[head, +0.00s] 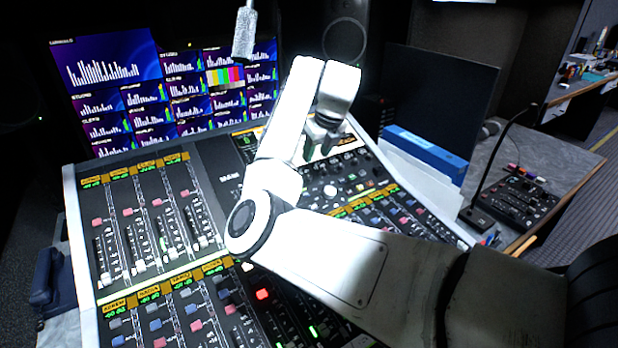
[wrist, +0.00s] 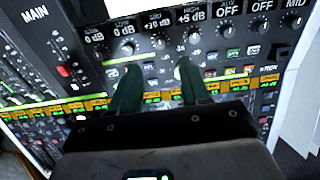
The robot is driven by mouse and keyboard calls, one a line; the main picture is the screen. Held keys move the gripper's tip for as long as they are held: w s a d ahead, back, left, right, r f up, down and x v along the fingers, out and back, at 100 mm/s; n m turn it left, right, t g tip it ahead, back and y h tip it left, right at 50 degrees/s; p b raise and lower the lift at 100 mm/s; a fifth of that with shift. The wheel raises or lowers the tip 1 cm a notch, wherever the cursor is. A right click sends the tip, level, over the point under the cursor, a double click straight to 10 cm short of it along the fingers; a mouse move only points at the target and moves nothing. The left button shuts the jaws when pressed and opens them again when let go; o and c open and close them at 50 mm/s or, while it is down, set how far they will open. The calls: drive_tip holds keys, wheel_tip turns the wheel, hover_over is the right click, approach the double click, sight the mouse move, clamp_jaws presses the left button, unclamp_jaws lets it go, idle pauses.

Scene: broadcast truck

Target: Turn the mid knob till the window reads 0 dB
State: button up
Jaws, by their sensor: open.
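In the wrist view the mid knob (wrist: 160,43) is a small dark knob in a row on the console panel. Its window (wrist: 158,22) above seems to read +10 dB, in small blurred print. My gripper (wrist: 158,68) is open, its two green fingers apart on the near side of the knob, one to the left and one to the right of it. In the head view my gripper (head: 322,138) is over the upper part of the console, and my arm hides much of the panel.
Neighbouring windows read 0 dB (wrist: 124,30) on the left and +5 dB (wrist: 190,15) on the right, each with a knob below. Lit buttons lie near the fingers. Faders (head: 150,230) fill the console's left side. A microphone (head: 245,32) hangs in front of the screens.

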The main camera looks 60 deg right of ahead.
sight(308, 176)
drive_tip(key=x, duration=1)
drive_tip(key=shift+s, duration=0.15)
clamp_jaws()
